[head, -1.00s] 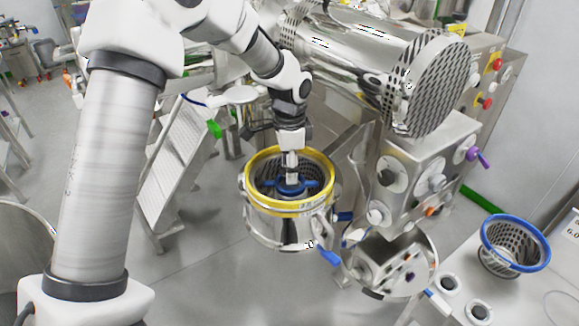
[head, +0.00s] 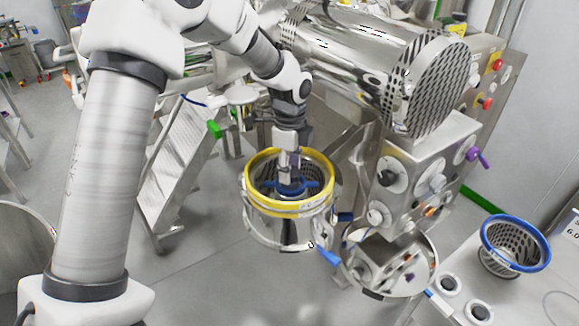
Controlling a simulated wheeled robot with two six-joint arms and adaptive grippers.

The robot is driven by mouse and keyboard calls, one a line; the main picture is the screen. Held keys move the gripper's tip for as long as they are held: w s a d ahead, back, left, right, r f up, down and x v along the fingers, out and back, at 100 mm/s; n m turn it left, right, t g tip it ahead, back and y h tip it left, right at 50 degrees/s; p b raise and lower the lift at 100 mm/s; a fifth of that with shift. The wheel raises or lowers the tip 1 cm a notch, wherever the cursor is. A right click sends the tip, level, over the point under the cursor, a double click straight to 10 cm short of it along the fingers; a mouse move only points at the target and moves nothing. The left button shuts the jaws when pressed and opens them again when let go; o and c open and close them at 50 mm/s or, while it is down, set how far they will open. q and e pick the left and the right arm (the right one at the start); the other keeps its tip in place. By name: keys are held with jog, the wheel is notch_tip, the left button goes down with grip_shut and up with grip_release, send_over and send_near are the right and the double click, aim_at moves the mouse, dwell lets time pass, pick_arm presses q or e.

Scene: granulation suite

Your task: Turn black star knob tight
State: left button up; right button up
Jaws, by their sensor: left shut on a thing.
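My left gripper (head: 290,180) reaches straight down into a steel vessel with a yellow rim (head: 258,208). Its fingers are shut at the centre of a blue armed part (head: 311,185) inside the vessel. The black star knob is not clearly visible; the fingers cover the place at the hub where they grip, so its shape and seating cannot be told. My right gripper is not in view.
A large steel drum with a perforated end (head: 432,85) and a control box with dials (head: 425,170) stand right of the vessel. A blue-rimmed perforated basket (head: 515,245) is on the bench at right. Steel steps (head: 180,160) stand behind left.

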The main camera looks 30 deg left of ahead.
pick_arm(q)
jog(key=shift+s+f, duration=0.15)
jog(key=o, duration=1.2)
jog(key=shift+c, duration=0.2)
jog(key=shift+r, duration=0.2)
jog(key=shift+w+r, duration=0.2)
jog(key=shift+r, duration=0.2)
notch_tip(320, 180, up, 11)
